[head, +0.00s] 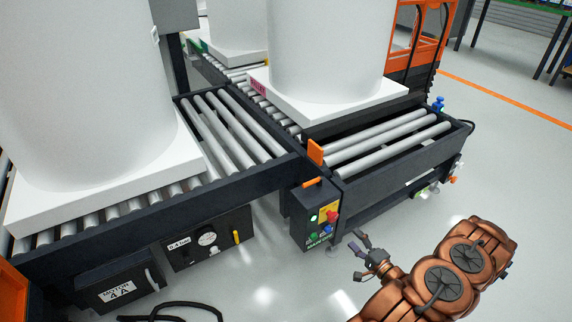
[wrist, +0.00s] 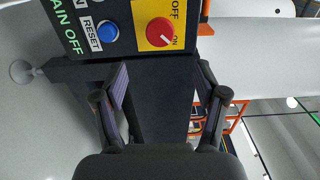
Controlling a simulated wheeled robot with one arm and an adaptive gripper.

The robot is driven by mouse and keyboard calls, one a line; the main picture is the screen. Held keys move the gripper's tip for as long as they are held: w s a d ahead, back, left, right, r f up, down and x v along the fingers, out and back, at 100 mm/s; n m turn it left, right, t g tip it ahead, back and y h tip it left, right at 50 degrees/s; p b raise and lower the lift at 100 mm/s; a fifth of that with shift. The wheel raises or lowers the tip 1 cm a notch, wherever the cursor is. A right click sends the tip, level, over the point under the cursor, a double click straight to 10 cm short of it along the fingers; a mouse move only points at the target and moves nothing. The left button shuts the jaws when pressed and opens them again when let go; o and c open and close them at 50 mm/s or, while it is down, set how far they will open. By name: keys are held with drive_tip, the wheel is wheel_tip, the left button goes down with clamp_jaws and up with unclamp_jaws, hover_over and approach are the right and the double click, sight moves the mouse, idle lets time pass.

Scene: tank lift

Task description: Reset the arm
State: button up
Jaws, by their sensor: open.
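My copper-coloured arm (head: 440,270) reaches in from the lower right of the head view. My gripper (head: 358,257) is open and empty, a short way in front of and below the control box (head: 306,229). In the wrist view my gripper (wrist: 162,80) has its two dark fingers spread apart, with the box's panel beyond them. The panel carries a blue button (wrist: 107,31) labelled RESET and a red knob (wrist: 159,32) on a yellow plate marked OFF and ON. No finger visibly touches the button or knob.
Roller conveyors (head: 390,137) in dark frames carry large white tanks (head: 325,45) on white pallets. A second panel (head: 207,240) with a gauge sits under the left conveyor. A black cable (head: 180,308) lies on the floor. The floor at right is open.

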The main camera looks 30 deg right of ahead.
drive_tip(key=w+d+r+n+g+h+p, duration=0.1)
drive_tip(key=w+d+r+n+g+p, duration=0.1)
drive_tip(key=w+r+n+g+p, duration=0.4)
drive_tip(key=w+d+r+n+g+p, duration=0.2)
drive_tip(key=w+d+r, duration=0.15)
drive_tip(key=r, duration=0.35)
drive_tip(key=a+r+n+g+h+p, duration=0.1)
drive_tip(key=a+r+n+g+p, duration=0.2)
drive_tip(key=r, duration=0.7)
drive_tip(key=a+r+g+h+p, duration=0.15)
drive_tip(key=a+r+p, duration=0.3)
drive_tip(key=r, duration=0.55)
drive_tip(key=s+a+r+n+g+p, duration=0.15)
drive_tip(key=s+a+r, duration=0.25)
drive_tip(key=a+r, duration=0.4)
drive_tip(key=s+a+r+n+g+p, duration=0.1)
drive_tip(key=s+a+r+g+p, duration=0.15)
drive_tip(key=a+r, duration=0.45)
drive_tip(key=s+a+r+n+g+y+p, duration=0.1)
drive_tip(key=s+a+r+n+y+p, duration=0.1)
drive_tip(key=s+a+r, duration=0.4)
drive_tip(key=s+a+r+n+g+y+p, duration=0.2)
drive_tip(key=s+a+r+p, duration=0.3)
drive_tip(key=s+a, duration=0.9)
wheel_tip(320, 180, up, 2)
drive_tip(key=shift+s+a+n, duration=0.25)
drive_tip(key=shift+s+n, duration=0.2)
drive_tip(key=shift+s, duration=0.15)
